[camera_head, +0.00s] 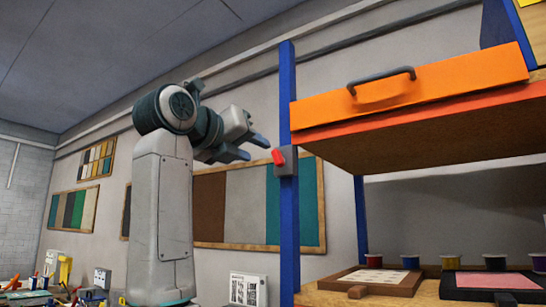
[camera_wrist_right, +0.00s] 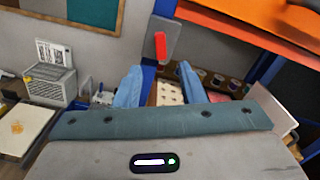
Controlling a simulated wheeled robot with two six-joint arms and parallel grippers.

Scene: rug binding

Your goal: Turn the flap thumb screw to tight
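The thumb screw is a small red lever (camera_head: 278,157) on a grey block (camera_head: 291,160) fixed to a blue upright post (camera_head: 289,222). In the right wrist view, the red lever (camera_wrist_right: 160,46) stands nearly upright on its grey plate (camera_wrist_right: 170,31). My right gripper (camera_head: 252,147) is left of the lever, its blue fingertips pointing toward it with a gap. In the wrist view, my right gripper (camera_wrist_right: 160,67) is open and empty, and the lever shows just beyond and above the fingertips, between them. My left gripper is in neither view.
An orange panel (camera_head: 440,87) with a dark handle (camera_head: 381,77) juts out right of the post, above a shelf with thread spools (camera_head: 410,262) and framed boards (camera_head: 370,281). A grey machine (camera_wrist_right: 51,87) stands at left in the wrist view. Open air surrounds the gripper.

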